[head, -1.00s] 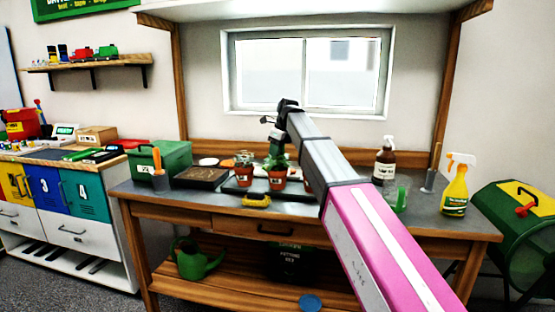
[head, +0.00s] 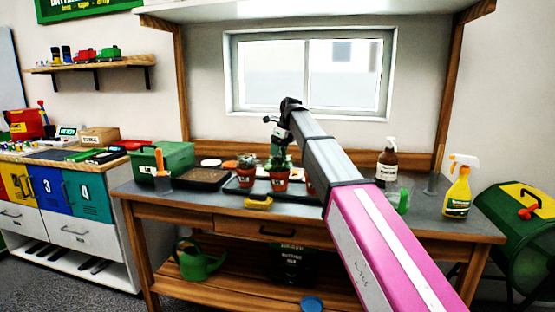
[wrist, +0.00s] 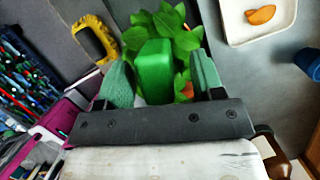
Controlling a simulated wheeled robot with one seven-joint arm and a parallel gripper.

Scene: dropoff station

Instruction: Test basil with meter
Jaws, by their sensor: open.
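The basil (head: 280,162) is a leafy green plant in a terracotta pot (head: 279,182) on a dark tray on the bench. Its leaves (wrist: 180,38) also show in the wrist view. My gripper (head: 278,147) points down over the plant. In the wrist view, its two green-padded fingers (wrist: 163,80) are apart. A green block (wrist: 153,70), seemingly the meter's head, stands between them over the leaves. A gap shows on its right side; contact on the left is unclear. Any probe below it is hidden.
Another potted plant (head: 246,171) stands left of the basil, and a pot is partly hidden behind my arm. A yellow-rimmed object (head: 258,202) lies in front. A green crate (head: 172,158), brown bottle (head: 387,165) and yellow spray bottle (head: 458,190) stand farther out.

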